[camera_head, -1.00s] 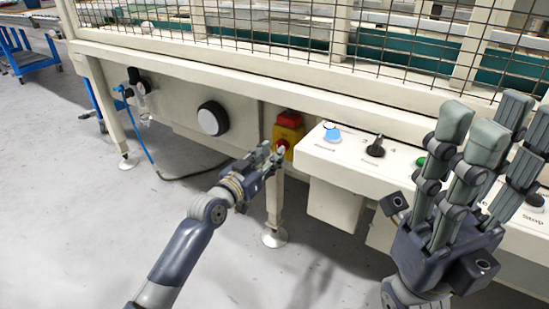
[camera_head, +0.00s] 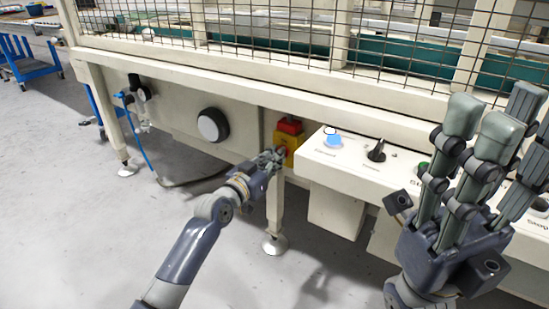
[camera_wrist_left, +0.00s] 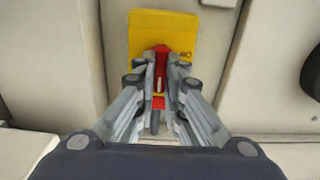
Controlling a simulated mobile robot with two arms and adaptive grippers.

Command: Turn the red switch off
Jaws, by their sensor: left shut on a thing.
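The red switch (camera_wrist_left: 159,86) sits on a yellow box (camera_wrist_left: 190,38) on the machine's front, seen in the left wrist view. In the head view the yellow box (camera_head: 292,142) with a red part on top (camera_head: 289,125) is left of the control panel. My left gripper (camera_head: 275,156) is at the box, and its fingers hide most of the switch there. In the left wrist view the left gripper (camera_wrist_left: 161,75) has its fingers on both sides of the red handle, shut on it. My right gripper (camera_head: 489,122) is raised at the right, fingers spread and empty.
A control panel (camera_head: 345,165) with a blue button (camera_head: 333,139) and a black knob (camera_head: 376,151) is right of the box. A machine leg (camera_head: 274,215) stands below the left gripper. A round black-and-white dial (camera_head: 212,125) is to the left.

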